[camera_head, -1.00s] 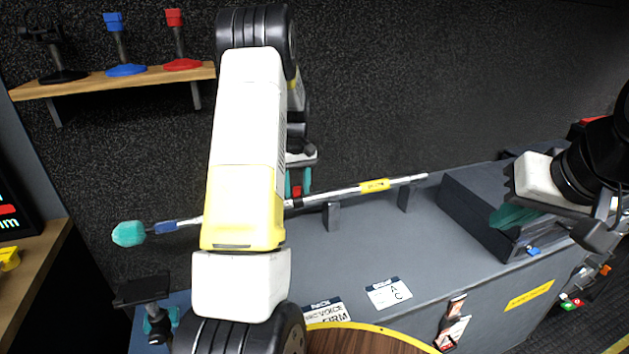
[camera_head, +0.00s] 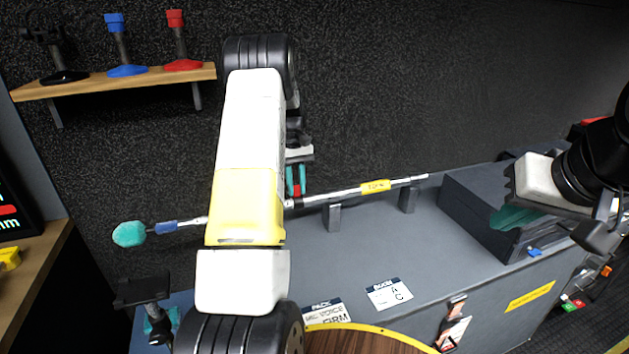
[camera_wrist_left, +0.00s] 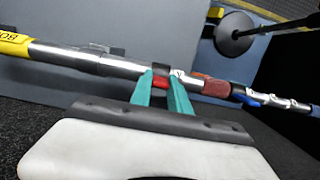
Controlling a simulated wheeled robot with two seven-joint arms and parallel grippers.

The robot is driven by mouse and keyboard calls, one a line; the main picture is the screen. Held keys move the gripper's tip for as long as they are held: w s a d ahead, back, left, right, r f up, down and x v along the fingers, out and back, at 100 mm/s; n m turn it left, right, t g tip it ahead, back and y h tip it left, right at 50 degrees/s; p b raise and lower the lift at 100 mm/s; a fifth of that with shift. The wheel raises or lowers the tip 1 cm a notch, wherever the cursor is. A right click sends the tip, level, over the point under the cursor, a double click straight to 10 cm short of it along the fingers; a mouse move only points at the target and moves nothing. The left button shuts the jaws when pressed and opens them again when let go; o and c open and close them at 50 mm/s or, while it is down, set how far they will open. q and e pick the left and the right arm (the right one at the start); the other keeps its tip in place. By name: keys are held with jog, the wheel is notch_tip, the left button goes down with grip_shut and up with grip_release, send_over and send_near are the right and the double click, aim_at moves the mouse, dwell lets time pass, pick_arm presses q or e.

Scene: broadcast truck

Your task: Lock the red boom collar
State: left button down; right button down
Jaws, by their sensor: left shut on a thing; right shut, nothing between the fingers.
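The silver boom pole (camera_head: 340,194) lies along the back of the grey counter, with a yellow label (camera_head: 376,186) and a teal head at its left end (camera_head: 129,234). The red boom collar (camera_wrist_left: 160,82) shows between the teal fingertips of my left gripper (camera_head: 296,190) in the left wrist view (camera_wrist_left: 163,80). The fingers are shut on it, and they hide part of it. My left arm covers the middle of the pole in the head view. My right gripper (camera_head: 515,218) is shut and empty, by the dark box at right.
Dark supports (camera_head: 332,217) stand under the pole. A dark grey box (camera_head: 480,215) is on the counter's right end. Two cards (camera_head: 389,293) lie at the front edge, by a round wooden top (camera_head: 365,342). A wall shelf (camera_head: 120,80) holds blue and red stands.

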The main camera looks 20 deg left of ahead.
pick_arm(q)
jog(key=c, duration=1.2)
grip_release()
jog(key=shift+c, duration=0.2)
notch_tip(320, 180, up, 8)
jog(key=w, duration=0.1)
jog(key=shift+a+f, duration=0.15)
jog(key=shift+a, duration=0.3)
jog(key=shift+w, duration=0.1)
